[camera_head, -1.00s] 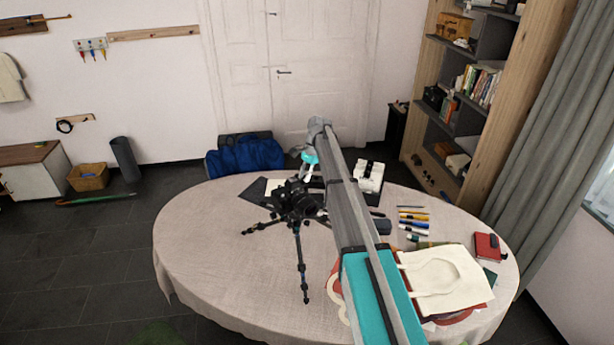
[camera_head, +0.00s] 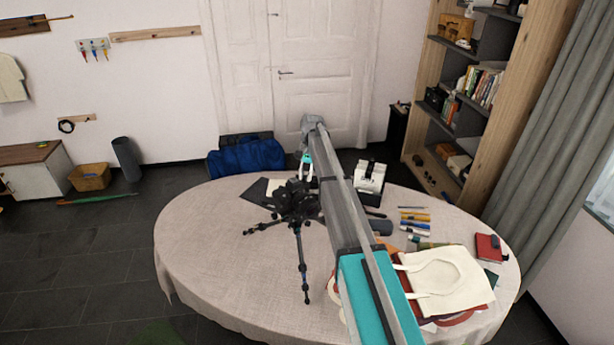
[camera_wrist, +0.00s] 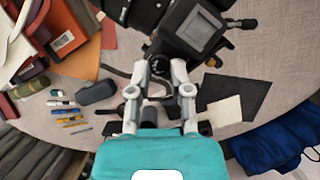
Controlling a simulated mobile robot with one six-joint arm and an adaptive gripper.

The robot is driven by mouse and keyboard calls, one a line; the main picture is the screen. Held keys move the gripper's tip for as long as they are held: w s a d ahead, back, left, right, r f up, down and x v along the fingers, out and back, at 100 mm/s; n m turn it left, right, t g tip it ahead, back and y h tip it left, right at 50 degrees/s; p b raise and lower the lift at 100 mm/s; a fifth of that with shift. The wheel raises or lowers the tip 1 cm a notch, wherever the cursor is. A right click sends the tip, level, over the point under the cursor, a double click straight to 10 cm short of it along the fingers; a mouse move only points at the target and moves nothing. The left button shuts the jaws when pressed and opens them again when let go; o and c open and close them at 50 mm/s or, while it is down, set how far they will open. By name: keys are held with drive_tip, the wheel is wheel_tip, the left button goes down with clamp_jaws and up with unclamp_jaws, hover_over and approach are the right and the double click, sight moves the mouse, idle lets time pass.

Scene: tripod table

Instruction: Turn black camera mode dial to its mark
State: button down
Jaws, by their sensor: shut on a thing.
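The black camera (camera_head: 296,200) stands on a black tripod with spread legs (camera_head: 303,262) on the round table. In the wrist view the camera (camera_wrist: 197,30) fills the top middle. The black mode dial (camera_wrist: 159,63) shows as a small round knob between my fingertips. My gripper (camera_wrist: 160,66) is shut on the dial, with one finger on each side. In the head view my gripper (camera_head: 305,168) reaches down just behind the camera. The dial's mark cannot be made out, and my arm hides part of the camera's right side.
The round table (camera_head: 215,255) is bare at its left and front. A white device (camera_head: 369,178), several pens (camera_head: 414,217), a cream bag (camera_head: 445,278) and a red notebook (camera_head: 487,246) lie to the right. A dark sheet (camera_wrist: 235,92) lies near the tripod.

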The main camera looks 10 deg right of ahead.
drive_tip(key=c, duration=0.5)
unclamp_jaws()
drive_tip(key=shift+c, duration=0.2)
drive_tip(key=shift+r, duration=0.15)
drive_tip(key=shift+r+p, duration=0.85)
drive_tip(key=shift+p, duration=0.15)
drive_tip(key=d+r+m+t+y+p, duration=0.2)
drive_tip(key=d+r+m+p, duration=0.3)
drive_tip(key=r+m+p, duration=0.4)
drive_tip(key=shift+w+d+r+t+p, duration=0.15)
drive_tip(key=shift+w+r+t+p, duration=0.2)
drive_tip(key=shift+r+p, duration=0.55)
drive_tip(key=shift+f, duration=0.15)
